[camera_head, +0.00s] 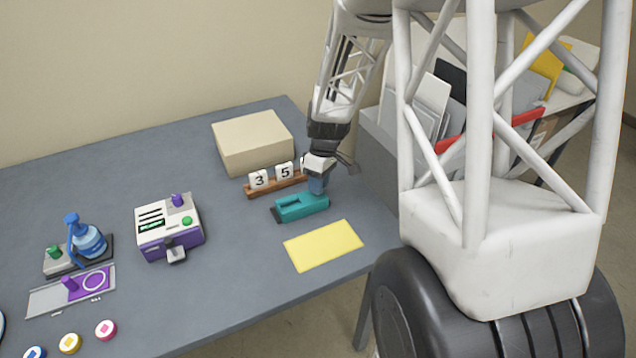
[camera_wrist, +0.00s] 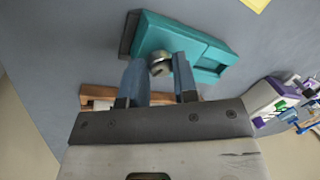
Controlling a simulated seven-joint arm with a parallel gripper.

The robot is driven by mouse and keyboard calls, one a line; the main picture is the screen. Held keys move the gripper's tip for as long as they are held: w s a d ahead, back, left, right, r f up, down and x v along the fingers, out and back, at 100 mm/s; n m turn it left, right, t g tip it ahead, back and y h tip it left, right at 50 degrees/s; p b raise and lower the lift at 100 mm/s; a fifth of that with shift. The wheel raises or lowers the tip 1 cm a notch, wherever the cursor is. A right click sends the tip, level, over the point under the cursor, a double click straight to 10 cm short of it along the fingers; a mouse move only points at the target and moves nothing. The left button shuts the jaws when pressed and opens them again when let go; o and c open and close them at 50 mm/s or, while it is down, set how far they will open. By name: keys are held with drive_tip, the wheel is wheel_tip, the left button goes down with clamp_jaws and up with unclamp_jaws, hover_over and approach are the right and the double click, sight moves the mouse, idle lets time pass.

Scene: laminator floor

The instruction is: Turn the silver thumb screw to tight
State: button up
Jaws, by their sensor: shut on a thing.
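The silver thumb screw (camera_wrist: 159,63) shows in the wrist view at one end of a teal block-like device (camera_wrist: 205,57). My gripper (camera_wrist: 159,74) has its two blue-grey fingers on either side of the screw and is shut on it. In the head view my gripper (camera_head: 317,188) points down at the right end of the teal device (camera_head: 298,208) on the grey table. The screw is hidden there behind the fingers. I cannot tell how tight the screw is.
A tan box (camera_head: 252,142) and a wooden rack (camera_head: 268,188) with number blocks 3 and 5 stand behind the device. A yellow sheet (camera_head: 323,246) lies in front. A purple and white machine (camera_head: 168,228) stands to the left, with clear table between.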

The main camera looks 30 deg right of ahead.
drive_tip(key=m, duration=0.3)
drive_tip(key=m+t, duration=0.1)
drive_tip(key=m, duration=0.2)
drive_tip(key=shift+s+d+m, duration=0.1)
drive_tip(key=shift+s+m, duration=0.05)
drive_tip(key=shift+m, duration=0.15)
drive_tip(key=m, duration=0.3)
drive_tip(key=m+t, duration=0.1)
drive_tip(key=m, duration=0.1)
drive_tip(key=shift+s+m+t, duration=0.15)
drive_tip(key=shift+m+t, duration=0.15)
drive_tip(key=shift+m, duration=0.1)
drive_tip(key=o, duration=0.9)
drive_tip(key=shift+v, duration=3.9)
drive_tip(key=shift+s, duration=0.1)
